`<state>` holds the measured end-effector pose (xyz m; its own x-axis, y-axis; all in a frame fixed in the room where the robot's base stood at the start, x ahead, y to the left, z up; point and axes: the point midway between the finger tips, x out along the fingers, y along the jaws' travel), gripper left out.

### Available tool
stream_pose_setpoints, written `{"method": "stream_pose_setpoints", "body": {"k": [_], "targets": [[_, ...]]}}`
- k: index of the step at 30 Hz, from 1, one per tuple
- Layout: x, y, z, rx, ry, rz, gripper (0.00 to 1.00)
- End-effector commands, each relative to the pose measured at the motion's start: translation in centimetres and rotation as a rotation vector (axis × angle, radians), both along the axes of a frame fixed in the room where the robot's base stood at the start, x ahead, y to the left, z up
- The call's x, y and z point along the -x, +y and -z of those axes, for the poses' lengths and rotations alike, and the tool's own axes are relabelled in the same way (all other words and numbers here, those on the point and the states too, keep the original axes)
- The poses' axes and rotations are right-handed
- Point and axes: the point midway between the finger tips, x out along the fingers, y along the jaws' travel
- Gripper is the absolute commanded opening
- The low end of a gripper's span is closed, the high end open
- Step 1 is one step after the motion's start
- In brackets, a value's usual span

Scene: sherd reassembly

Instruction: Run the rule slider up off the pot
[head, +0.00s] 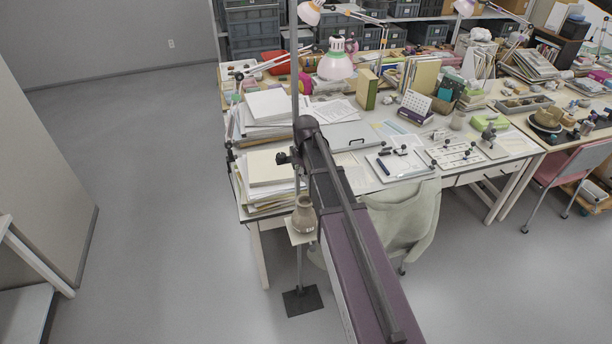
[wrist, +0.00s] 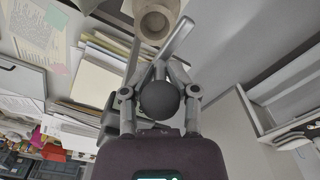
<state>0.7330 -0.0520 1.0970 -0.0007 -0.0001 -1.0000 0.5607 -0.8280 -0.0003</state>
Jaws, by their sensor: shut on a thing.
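The pot (head: 304,215), small and tan-brown, stands upright on a pale square platform (head: 294,236) on the stand. It also shows at the top of the wrist view (wrist: 155,22), mouth facing the camera. The rule (head: 294,70) is a thin upright post behind my arm. The rule slider (head: 284,157) shows as a dark clamp on the post, above the pot. In the wrist view my gripper (wrist: 159,72) is shut on the slider's dark round knob (wrist: 158,100). In the head view my arm hides the gripper and part of the slider.
The stand's dark foot (head: 303,301) rests on the floor. Paper stacks (head: 268,165) on the desk (head: 255,212) are close to the post's left. A chair with a pale garment (head: 405,220) is to the right. A lamp (head: 335,64) stands behind.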

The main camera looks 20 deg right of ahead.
Motion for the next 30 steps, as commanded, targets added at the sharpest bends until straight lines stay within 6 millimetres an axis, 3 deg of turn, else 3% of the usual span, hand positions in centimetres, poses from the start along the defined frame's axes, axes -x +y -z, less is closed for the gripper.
{"method": "stream_pose_setpoints", "body": {"k": [1, 9, 21, 22, 23, 30], "targets": [[-0.1, 0.0, -0.9, 0.0, -0.001, 0.0, 0.0], [-0.1, 0.0, -2.8, 0.0, -0.002, 0.0, 0.0], [-0.1, 0.0, -2.8, 0.0, -0.002, 0.0, 0.0], [-0.1, 0.0, -2.8, 0.0, -0.002, 0.0, 0.4], [-0.1, 0.0, -2.8, 0.0, -0.002, 0.0, 0.49], [0.0, 0.0, -2.8, -0.001, -0.001, 0.0, 0.5]]}}
